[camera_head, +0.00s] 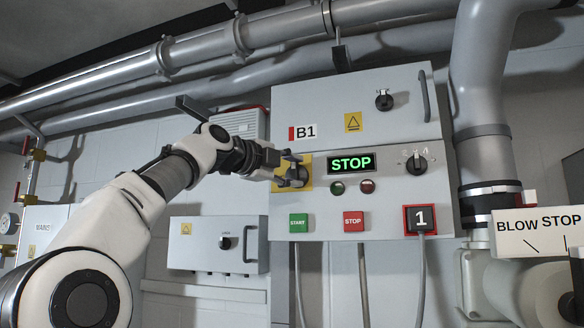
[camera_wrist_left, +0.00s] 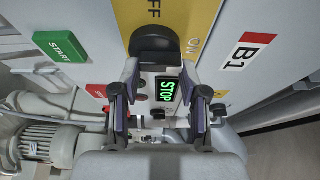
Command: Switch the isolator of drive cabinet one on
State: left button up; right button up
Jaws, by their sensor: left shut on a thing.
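The drive cabinet (camera_head: 340,215) carries a red-framed number 1 at its lower right and a green lit STOP display. Its isolator sits on a yellow plate (camera_head: 305,184) at the panel's left side, with the knob mostly hidden by my gripper. In the left wrist view the black isolator knob (camera_wrist_left: 156,42) shows on the yellow plate (camera_wrist_left: 195,14) marked OFF and ON. My left gripper (camera_head: 291,172) is shut on this knob; its fingertips (camera_wrist_left: 160,64) lie on either side of it. I cannot tell the knob's exact position. My right gripper is not in view.
A B1 box (camera_head: 350,105) with a handle is just above. Green START (camera_head: 298,223) and red STOP (camera_head: 353,221) buttons sit just below the isolator. A small grey box (camera_head: 205,245) is at lower left. A BLOW STOP box (camera_head: 535,231) and large pipes stand at right.

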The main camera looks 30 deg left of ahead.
pick_arm(q)
jog(key=shift+s+a+r, duration=0.1)
jog(key=shift+r, duration=0.25)
jog(key=o, duration=1.1)
jog(key=shift+o, duration=0.2)
jog(key=shift+w+a+f, duration=0.25)
jog(key=shift+w+f, duration=0.05)
jog(key=shift+s+d, duration=0.1)
jog(key=shift+d, duration=0.1)
